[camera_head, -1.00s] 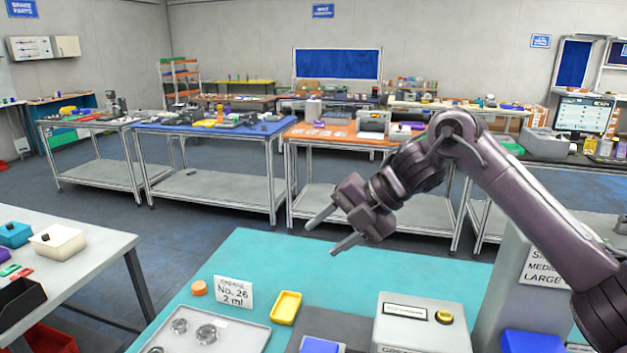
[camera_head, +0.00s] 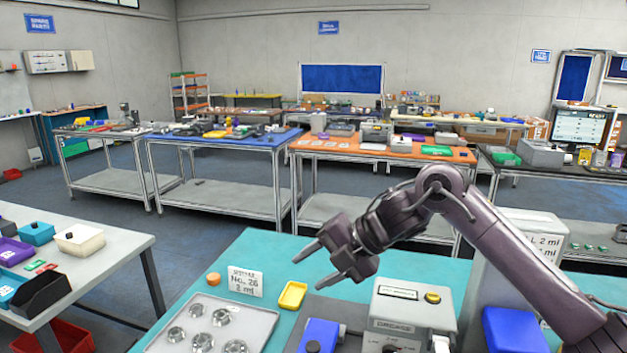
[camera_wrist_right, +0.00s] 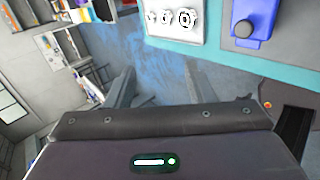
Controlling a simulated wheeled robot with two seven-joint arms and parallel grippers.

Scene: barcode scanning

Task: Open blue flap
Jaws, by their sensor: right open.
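A blue part with a dark knob (camera_head: 318,338) sits at the bottom edge of the head view, partly cut off; it looks like the flap, though I cannot tell for sure. What looks like the same blue part (camera_wrist_right: 262,12) shows at the top right of the right wrist view, with its round dark knob on it. My right gripper (camera_head: 311,270) is open and empty. It hangs above the teal table (camera_head: 265,250), apart from the blue part, with its fingers pointing left. In the wrist view the open fingers (camera_wrist_right: 158,78) have floor behind them. My left gripper is not in view.
A grey box with a yellow button (camera_head: 400,300) stands right of the blue part. A second blue block (camera_head: 513,332) is farther right. A yellow dish (camera_head: 292,295), a "No. 26 2 ml" card (camera_head: 245,282), an orange cap (camera_head: 213,279) and a metal-part tray (camera_head: 255,322) lie left.

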